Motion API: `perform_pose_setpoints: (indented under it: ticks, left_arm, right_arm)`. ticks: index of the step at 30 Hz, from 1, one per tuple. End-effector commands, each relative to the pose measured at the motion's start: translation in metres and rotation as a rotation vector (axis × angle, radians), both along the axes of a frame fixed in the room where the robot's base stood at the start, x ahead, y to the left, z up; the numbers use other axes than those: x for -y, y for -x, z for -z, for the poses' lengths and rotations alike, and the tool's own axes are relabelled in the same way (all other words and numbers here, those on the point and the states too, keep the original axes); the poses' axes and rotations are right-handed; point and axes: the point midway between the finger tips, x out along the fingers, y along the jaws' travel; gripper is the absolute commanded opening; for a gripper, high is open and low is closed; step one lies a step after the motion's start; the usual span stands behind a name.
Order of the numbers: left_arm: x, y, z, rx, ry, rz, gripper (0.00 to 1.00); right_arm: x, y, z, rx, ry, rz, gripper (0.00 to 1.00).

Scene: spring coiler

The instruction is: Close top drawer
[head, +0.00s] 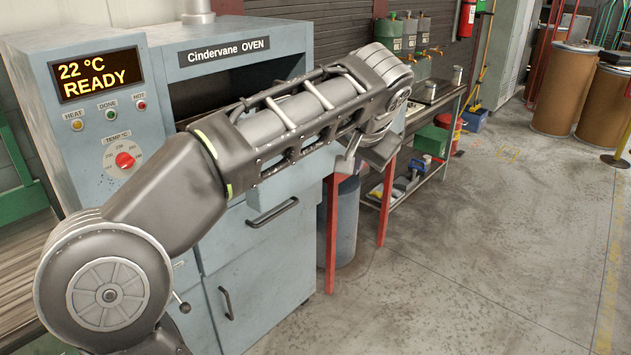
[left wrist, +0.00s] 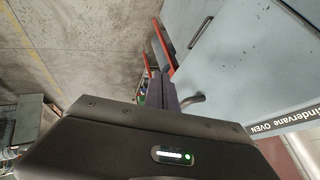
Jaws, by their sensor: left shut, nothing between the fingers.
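The blue-grey Cindervane oven cabinet (head: 262,272) stands at the left in the head view. A front panel with a dark bar handle (head: 272,213) sits below the oven opening; I take it for the top drawer. My arm covers much of the area above it, and I cannot tell how far it is open. My left gripper (head: 366,155) is shut and empty near the cabinet's right front corner. In the left wrist view its fingers (left wrist: 160,87) are together beside a curved grey bar (left wrist: 192,102); contact is unclear. My right gripper is out of view.
A lower cabinet door has a vertical handle (head: 226,302). A red-legged bench (head: 386,205) with a lower shelf stands right of the oven. Brown drums (head: 565,90) stand further back. The concrete floor (head: 480,240) at the right is clear.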

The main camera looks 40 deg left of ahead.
Motion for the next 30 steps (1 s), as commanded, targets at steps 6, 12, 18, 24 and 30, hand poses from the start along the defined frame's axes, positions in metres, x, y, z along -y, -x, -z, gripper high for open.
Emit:
perform_pose_setpoints:
  ticks: [6,12,18,24,30]
  left_arm:
    - [-0.02,0.028,-0.009,-0.057,-0.027,-0.096,0.0]
    - [-0.019,0.028,-0.008,-0.06,-0.027,-0.095,0.0]
    - [-0.021,0.026,-0.003,-0.061,-0.026,-0.094,0.0]
    - [-0.031,0.018,0.015,-0.064,-0.026,-0.094,0.0]
    - [-0.049,0.004,0.043,-0.065,-0.027,-0.093,0.0]
  right_arm:
    - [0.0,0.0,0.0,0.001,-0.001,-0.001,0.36]
    - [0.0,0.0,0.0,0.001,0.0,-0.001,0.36]
    - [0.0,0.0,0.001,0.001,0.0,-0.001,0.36]
    - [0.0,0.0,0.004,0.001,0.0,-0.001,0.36]
    - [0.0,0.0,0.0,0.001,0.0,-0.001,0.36]
